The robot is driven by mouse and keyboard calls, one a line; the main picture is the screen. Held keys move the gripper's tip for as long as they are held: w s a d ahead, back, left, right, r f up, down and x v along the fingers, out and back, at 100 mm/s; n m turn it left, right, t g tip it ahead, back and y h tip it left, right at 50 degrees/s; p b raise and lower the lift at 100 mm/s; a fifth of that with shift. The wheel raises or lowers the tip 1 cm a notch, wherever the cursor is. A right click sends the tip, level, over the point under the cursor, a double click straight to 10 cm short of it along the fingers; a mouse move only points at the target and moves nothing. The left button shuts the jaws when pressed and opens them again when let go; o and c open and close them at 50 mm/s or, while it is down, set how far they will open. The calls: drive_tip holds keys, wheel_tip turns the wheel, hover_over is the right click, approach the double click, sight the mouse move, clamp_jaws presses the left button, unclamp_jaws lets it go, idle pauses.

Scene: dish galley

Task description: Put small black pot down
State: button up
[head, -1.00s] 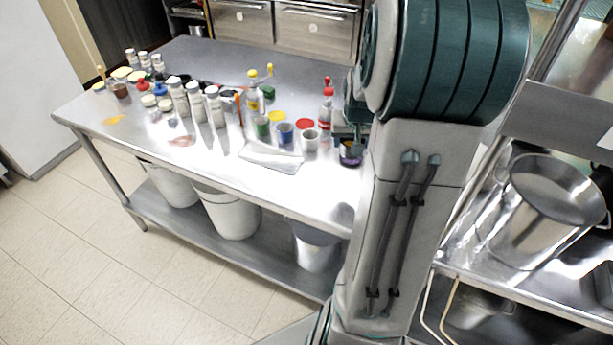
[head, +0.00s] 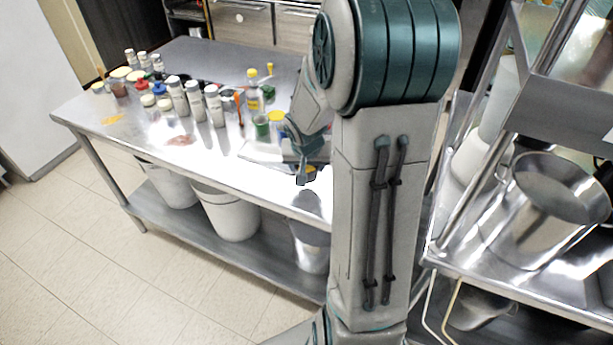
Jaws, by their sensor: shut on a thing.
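Green (head: 261,127) and yellow-topped (head: 277,122) paint pots stand just behind my gripper. Several white bottles (head: 196,101) stand further left. A grey flat tray (head: 258,152) lies beside the gripper. A steel rack with a large metal pot (head: 545,205) stands at right.

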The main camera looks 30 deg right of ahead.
drive_tip(key=shift+f+b, duration=0.3)
drive_tip(key=shift+f, duration=1.5)
drive_tip(key=shift+f, duration=0.1)
drive_tip(key=shift+f+b, duration=0.15)
drive_tip(key=shift+b, duration=0.15)
drive_tip(key=o, duration=1.1)
drive_tip(key=shift+r, duration=0.2)
drive_tip(key=shift+r+p, duration=0.25)
drive_tip(key=shift+p, duration=0.15)
drive_tip(key=p+v, duration=0.2)
drive_tip(key=v, duration=1)
drive_tip(key=s+a+r+n+y, duration=0.1)
drive_tip(key=s+a+r+n, duration=0.2)
drive_tip(key=s+a, duration=0.3)
drive_tip(key=s+a+r+n+g+y, duration=0.1)
drive_tip(key=s+a+r+n, duration=0.1)
drive_tip(key=s+a, duration=0.4)
drive_tip(key=s+n, duration=0.1)
drive_tip(key=s, duration=0.2)
drive_tip(key=shift+s+r, duration=0.2)
drive_tip(key=shift+r, duration=0.2)
